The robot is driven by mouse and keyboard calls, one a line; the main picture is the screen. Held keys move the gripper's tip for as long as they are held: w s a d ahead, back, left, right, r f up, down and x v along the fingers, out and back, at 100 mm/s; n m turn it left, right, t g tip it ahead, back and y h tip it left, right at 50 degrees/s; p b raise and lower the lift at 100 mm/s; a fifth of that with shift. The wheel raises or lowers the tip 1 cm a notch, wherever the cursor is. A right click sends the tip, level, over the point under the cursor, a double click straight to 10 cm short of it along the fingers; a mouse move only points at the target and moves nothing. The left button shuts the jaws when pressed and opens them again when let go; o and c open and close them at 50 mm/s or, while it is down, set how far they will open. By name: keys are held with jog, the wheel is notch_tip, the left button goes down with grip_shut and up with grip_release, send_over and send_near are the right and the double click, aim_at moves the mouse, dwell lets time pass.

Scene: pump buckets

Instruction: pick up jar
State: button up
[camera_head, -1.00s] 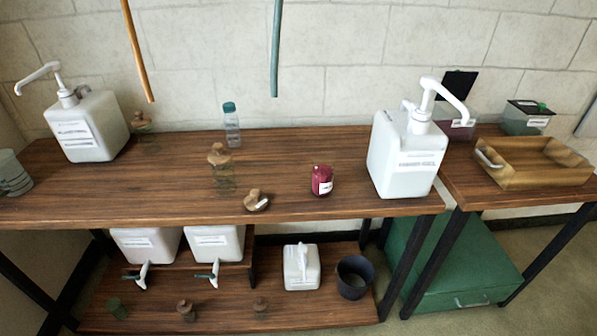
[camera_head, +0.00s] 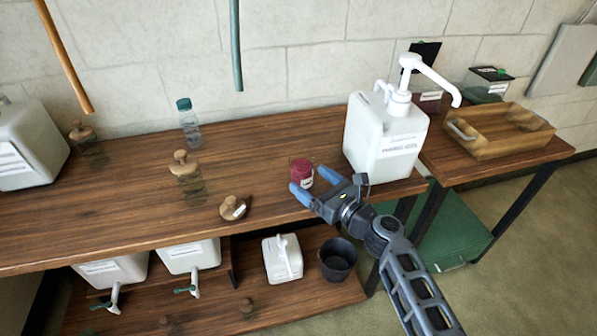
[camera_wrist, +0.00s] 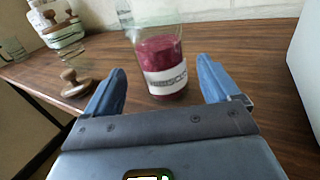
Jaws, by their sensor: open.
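A glass jar (camera_head: 301,171) with dark red contents and a white label stands upright on the wooden table near its front edge. In the wrist view the jar (camera_wrist: 162,62) sits upright between the blue fingertips, its label reading roughly "HIBISCUS". My gripper (camera_head: 314,183) is open and low at the table's front edge, its fingers pointing at the jar. Gaps show between the jar and both fingers in the wrist view. The jar's top is cut off in that view.
A large white pump bucket (camera_head: 385,140) stands close to the right of the jar. A wooden lid (camera_head: 234,208) lies to the left, with a lidless-looking area around it. A lidded glass jar (camera_head: 187,178) and a bottle (camera_head: 189,123) stand farther left. The wooden tray (camera_head: 497,135) is at right.

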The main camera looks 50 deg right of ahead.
aim_at(297, 167)
jog(key=w, duration=0.4)
jog(key=w+d, duration=0.1)
jog(key=w, duration=0.1)
jog(key=shift+w+r+p, duration=0.2)
jog(key=shift+p, duration=0.2)
jog(key=shift+c, duration=0.3)
jog(key=c, duration=1.2)
jog(key=shift+c, duration=0.3)
jog(key=shift+r, duration=0.1)
